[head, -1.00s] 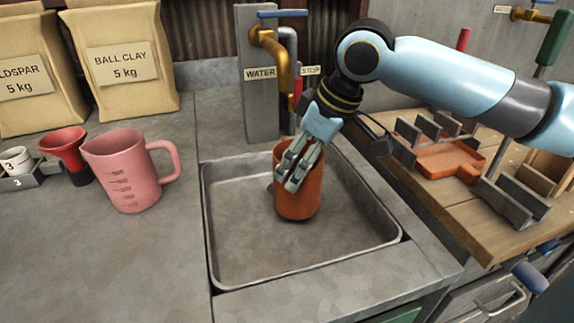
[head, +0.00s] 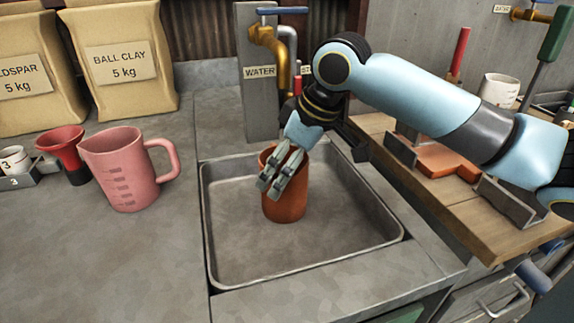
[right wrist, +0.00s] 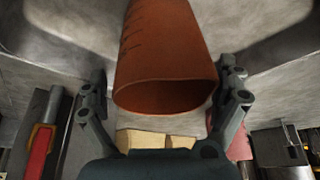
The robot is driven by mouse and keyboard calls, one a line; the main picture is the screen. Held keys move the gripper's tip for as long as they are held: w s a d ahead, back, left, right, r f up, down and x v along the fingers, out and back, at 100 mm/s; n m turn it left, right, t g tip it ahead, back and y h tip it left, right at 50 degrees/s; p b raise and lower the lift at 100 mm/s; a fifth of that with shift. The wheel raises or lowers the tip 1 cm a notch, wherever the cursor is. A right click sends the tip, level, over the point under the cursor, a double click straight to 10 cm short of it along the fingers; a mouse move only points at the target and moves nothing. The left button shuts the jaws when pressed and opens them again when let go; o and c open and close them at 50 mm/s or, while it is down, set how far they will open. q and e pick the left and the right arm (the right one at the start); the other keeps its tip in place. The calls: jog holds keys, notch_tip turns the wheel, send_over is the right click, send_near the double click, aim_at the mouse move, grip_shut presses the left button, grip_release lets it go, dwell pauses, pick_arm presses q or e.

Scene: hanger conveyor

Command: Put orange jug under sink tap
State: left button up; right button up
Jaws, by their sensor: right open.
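The orange jug (head: 287,200) stands upright in the grey sink basin (head: 330,255), toward its back, near and in front of the brass tap (head: 272,45). My right gripper (head: 272,190) is at the jug's upper part. The tap does not show in the right wrist view. My left gripper is not in view.
A pink measuring jug (head: 128,170) and a red funnel (head: 65,145) stand on the counter left of the sink. Clay bags (head: 120,55) stand behind them. A wooden bench (head: 420,205) with metal brackets is at the right. The front of the basin is clear.

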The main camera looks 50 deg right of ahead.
jog(key=shift+r, duration=0.1)
jog(key=p+v, duration=0.4)
jog(key=v, duration=0.8)
jog(key=shift+p, duration=0.3)
